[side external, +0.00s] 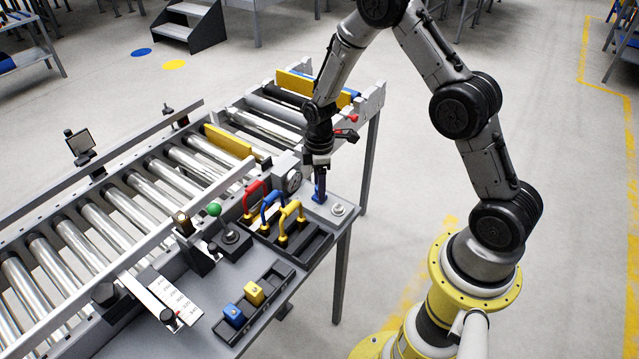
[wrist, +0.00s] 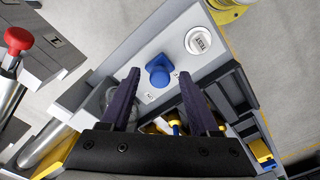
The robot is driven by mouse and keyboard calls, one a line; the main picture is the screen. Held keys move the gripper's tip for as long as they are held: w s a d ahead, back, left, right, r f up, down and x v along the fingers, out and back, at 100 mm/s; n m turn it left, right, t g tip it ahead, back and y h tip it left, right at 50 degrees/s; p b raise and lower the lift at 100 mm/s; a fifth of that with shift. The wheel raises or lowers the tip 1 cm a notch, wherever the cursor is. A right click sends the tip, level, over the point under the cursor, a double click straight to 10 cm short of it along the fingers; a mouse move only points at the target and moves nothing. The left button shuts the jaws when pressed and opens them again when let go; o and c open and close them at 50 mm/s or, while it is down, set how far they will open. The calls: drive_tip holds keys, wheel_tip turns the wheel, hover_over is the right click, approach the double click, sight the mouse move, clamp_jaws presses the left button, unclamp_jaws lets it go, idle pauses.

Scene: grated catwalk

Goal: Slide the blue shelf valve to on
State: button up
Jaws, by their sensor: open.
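The blue valve knob (wrist: 158,72) shows in the wrist view on a light grey plate, with a small label near it that I cannot read clearly. In the side view only a bit of blue (side external: 319,198) shows low at the fingers, and I cannot separate knob from fingers well. My gripper (side external: 319,186) points down over the right end of the grey shelf. In the wrist view its two dark fingers (wrist: 159,80) are apart, with the knob between their tips in the picture. I cannot tell whether they touch it.
A white TEST button (wrist: 198,40) sits beside the knob. Red, blue and yellow handles (side external: 272,208) stand close by on the left. A tray with a blue block (side external: 234,315) and a yellow block (side external: 254,293) lies nearer the front. A roller conveyor (side external: 130,205) runs behind.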

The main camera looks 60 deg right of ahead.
sight(309, 194)
clamp_jaws()
drive_tip(key=shift+w, duration=1.8)
drive_tip(key=shift+c, duration=1.2)
unclamp_jaws()
drive_tip(key=shift+w, duration=0.1)
drive_tip(key=shift+o, duration=1.2)
drive_tip(key=shift+r, duration=0.1)
